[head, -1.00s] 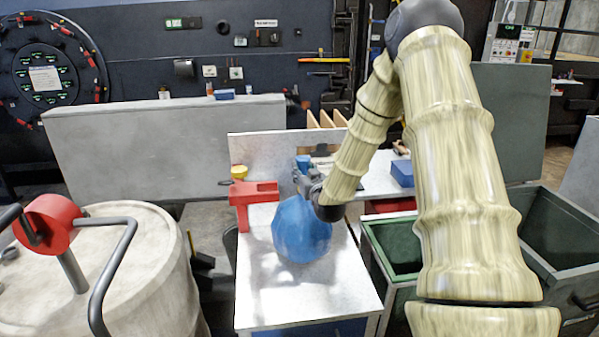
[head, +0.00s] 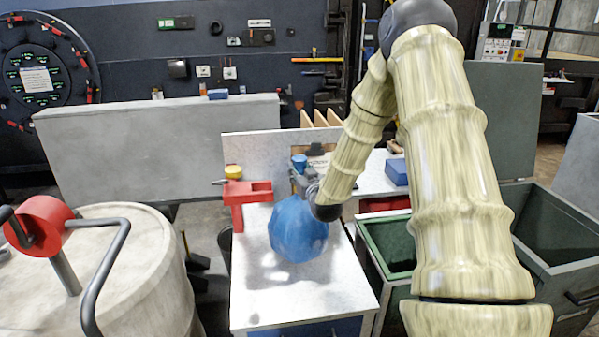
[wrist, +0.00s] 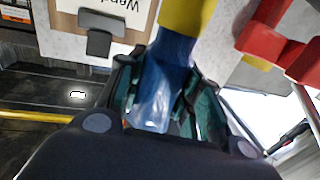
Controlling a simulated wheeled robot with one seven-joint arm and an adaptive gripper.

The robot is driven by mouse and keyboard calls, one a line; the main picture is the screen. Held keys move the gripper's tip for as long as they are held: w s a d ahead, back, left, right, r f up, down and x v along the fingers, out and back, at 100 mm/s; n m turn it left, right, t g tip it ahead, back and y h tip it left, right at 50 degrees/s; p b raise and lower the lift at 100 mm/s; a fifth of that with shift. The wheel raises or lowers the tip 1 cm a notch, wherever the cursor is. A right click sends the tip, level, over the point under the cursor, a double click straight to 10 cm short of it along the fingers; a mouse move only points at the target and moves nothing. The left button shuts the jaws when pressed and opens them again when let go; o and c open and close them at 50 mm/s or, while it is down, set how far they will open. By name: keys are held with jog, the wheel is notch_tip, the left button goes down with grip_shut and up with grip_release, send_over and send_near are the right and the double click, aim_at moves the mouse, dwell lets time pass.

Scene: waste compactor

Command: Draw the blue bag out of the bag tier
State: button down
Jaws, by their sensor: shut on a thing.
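The blue bag (head: 297,232) is a round, faceted bundle in the head view, over the white bench top (head: 300,290). Its narrow neck (head: 299,162) shows above my gripper (head: 303,183). In the wrist view my gripper (wrist: 165,105) is shut on the blue neck (wrist: 165,75), with a finger on each side. My wrist covers the bag's upper right side in the head view. I cannot tell whether the bag's underside touches the bench.
A red bracket (head: 245,194) stands just left of the bag, with a yellow cap (head: 233,172) behind it. A pale drum (head: 120,270) with a red-hubbed crank is at left. A green bin (head: 385,245) is right of the bench. The bench front is clear.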

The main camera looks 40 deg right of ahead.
dwell(0.4)
jog(key=c, duration=0.9)
grip_release()
jog(key=shift+f, duration=0.15)
jog(key=v, duration=1.2)
